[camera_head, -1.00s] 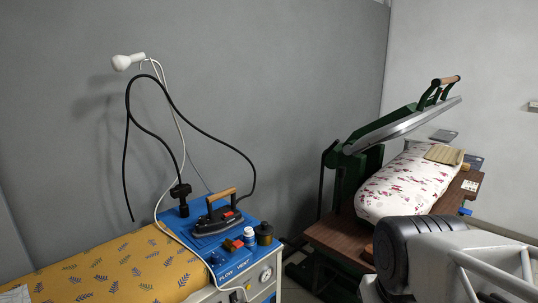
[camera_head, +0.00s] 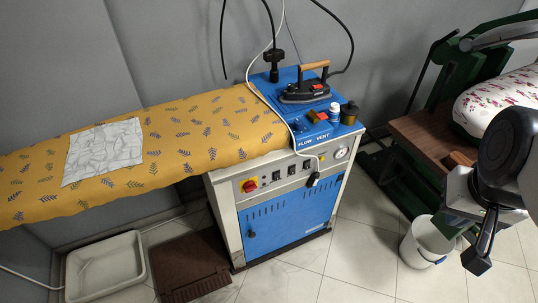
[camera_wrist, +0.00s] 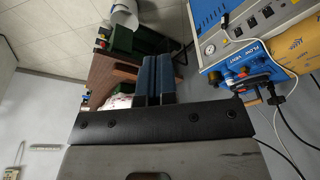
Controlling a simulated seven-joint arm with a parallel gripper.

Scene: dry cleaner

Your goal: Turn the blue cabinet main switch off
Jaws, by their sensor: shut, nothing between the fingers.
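The blue cabinet (camera_head: 289,216) stands below the ironing board in the head view, with a pale control panel above its blue door. I cannot tell the knob's position at this size. My gripper (camera_head: 477,262) hangs at the far right of the head view, well apart from the cabinet. In the wrist view the two fingers (camera_wrist: 155,65) lie together, shut and empty. That view also shows the tilted cabinet top (camera_wrist: 236,66) at the upper right; I cannot make out the main switch there.
An iron (camera_head: 305,91) and bottles stand on the cabinet top, with a cable (camera_head: 315,168) hanging over the panel. A yellow patterned board (camera_head: 205,150) extends left. A white bucket (camera_head: 425,243) and green press (camera_head: 480,60) stand right. Floor before the cabinet is mostly clear.

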